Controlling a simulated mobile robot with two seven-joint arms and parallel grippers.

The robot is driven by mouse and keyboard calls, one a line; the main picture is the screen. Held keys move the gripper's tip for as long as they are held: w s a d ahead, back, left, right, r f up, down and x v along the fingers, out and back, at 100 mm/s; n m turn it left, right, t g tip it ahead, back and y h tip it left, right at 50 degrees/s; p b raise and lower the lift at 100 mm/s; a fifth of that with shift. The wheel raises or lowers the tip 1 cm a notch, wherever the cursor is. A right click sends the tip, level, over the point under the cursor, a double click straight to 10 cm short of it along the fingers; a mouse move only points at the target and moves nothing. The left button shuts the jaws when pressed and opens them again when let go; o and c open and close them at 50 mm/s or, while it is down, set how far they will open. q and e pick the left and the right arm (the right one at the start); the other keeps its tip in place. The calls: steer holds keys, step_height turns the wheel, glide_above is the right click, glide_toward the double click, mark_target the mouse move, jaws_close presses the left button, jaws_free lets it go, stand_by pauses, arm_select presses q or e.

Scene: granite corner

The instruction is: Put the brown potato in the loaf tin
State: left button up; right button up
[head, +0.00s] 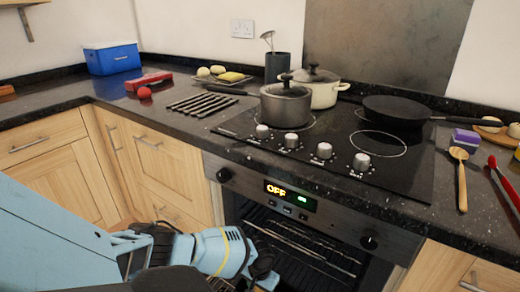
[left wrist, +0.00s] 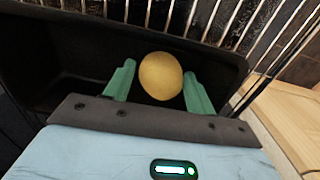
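A yellow-brown potato (left wrist: 161,76) shows in the left wrist view, between the two green fingers of my left gripper (left wrist: 160,80). The fingers are spread, with a narrow gap on each side of the potato. Behind and below it is a dark, rimmed trough (left wrist: 65,35), which may be the loaf tin; I cannot tell for sure. Whether the potato rests on its floor is unclear. In the head view my left gripper (head: 248,280) is low, in front of the oven, and the potato is not visible there. My right gripper is not in view.
The oven (head: 310,235) shows metal rack bars (left wrist: 230,20) close beyond my left gripper. Above it, the hob carries a grey pot (head: 286,105), a cream pot (head: 322,92) and a black pan (head: 398,109). A wooden spoon (head: 461,180) lies at right. Wooden cupboards (head: 165,175) stand left of the oven.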

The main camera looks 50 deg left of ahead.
arm_select(q)
steer(key=shift+r, duration=0.1)
steer(key=shift+r, duration=0.3)
step_height(320, 180, up, 12)
steer(key=p, duration=0.4)
steer(key=shift+f, duration=0.25)
steer(key=shift+d+f, duration=0.1)
steer(key=s+d+f, duration=0.2)
steer(key=d, duration=0.1)
steer(key=s+d+f+m+h, duration=0.1)
steer(key=s+d+f, duration=0.1)
steer(key=d, duration=0.1)
steer(key=s+d+f+m, duration=0.1)
steer(key=s+d+f, duration=0.1)
steer(key=d, duration=0.1)
steer(key=shift+s+d+f+t+h, duration=0.2)
steer(key=shift+d+f+t+h, duration=0.1)
steer(key=shift+t, duration=0.1)
steer(key=s+d+f+m+t+h, duration=0.2)
steer(key=s+d+m+t+h, duration=0.1)
steer(key=s+d, duration=1.35)
steer(key=s+a+r+t+y, duration=0.1)
steer(key=s+a+r, duration=0.1)
steer(key=s, duration=0.3)
steer(key=s+a+r+t+y, duration=0.1)
steer(key=s+a+r, duration=0.1)
steer(key=s, duration=0.4)
steer(key=shift+s+a+r+t+y, duration=0.25)
steer(key=shift+a+r+t+y, duration=0.1)
steer(key=shift+r, duration=0.45)
